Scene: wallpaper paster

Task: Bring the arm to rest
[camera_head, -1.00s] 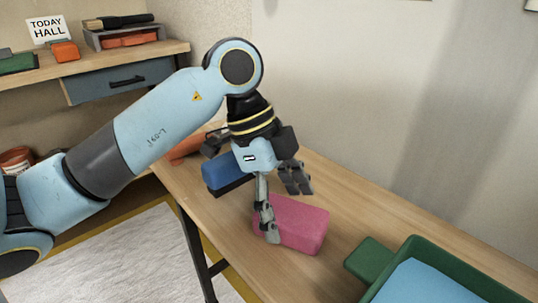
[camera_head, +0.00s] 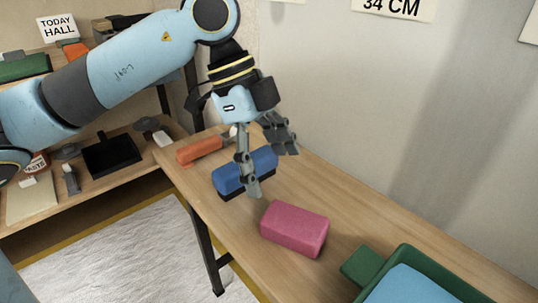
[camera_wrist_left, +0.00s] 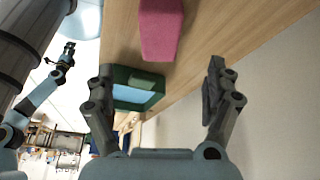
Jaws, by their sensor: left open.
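My left gripper (camera_head: 268,163) is open and empty above the wooden table (camera_head: 348,217). In the head view its fingers stand in front of the blue block with a dark base (camera_head: 228,180) and partly hide it. The pink block (camera_head: 296,229) lies on the table, nearer than the gripper and apart from it. In the left wrist view the open fingers (camera_wrist_left: 160,95) have nothing between them that they touch. The pink block also shows there at the top (camera_wrist_left: 160,28). In the left wrist view another arm of mine shows at the left, its gripper small and its fingers unclear.
A green tray with a light blue inside (camera_head: 400,258) stands at the table's near right. An orange block (camera_head: 199,149) lies at the far left end. A shelf unit (camera_head: 120,185) with a black tray stands behind at the left. The wall borders the table.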

